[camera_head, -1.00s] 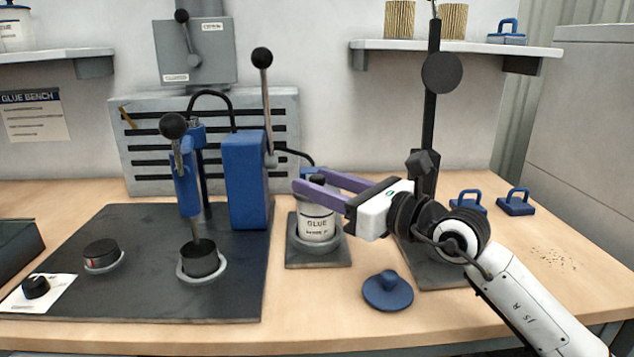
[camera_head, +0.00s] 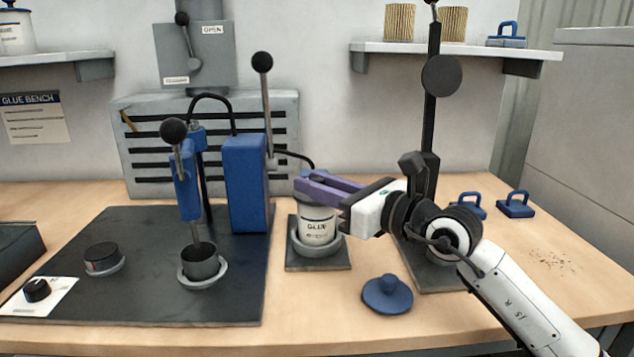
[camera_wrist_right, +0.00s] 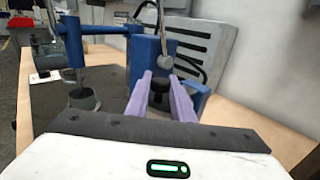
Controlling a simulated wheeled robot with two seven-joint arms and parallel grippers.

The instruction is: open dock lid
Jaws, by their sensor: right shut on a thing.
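A white pot labelled GLUE (camera_head: 317,226) stands upright in a grey ring dock (camera_head: 318,247) on a dark plate, in the middle of the head view. My right gripper (camera_head: 310,183) reaches in from the right at the height of the pot's top, with its purple fingers over it. The fingers are shut on the black knob (camera_wrist_right: 158,88) on top of the pot, seen between them in the right wrist view. In the head view the fingers hide the knob and most of the pot's top. My left gripper is in neither view.
A blue press (camera_head: 246,183) with a ball-topped lever (camera_head: 262,62) stands close left of the pot. A round blue knobbed piece (camera_head: 387,294) lies in front, to the right. A dark post (camera_head: 432,120) rises behind my right wrist. Blue handled blocks (camera_head: 515,204) sit farther right.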

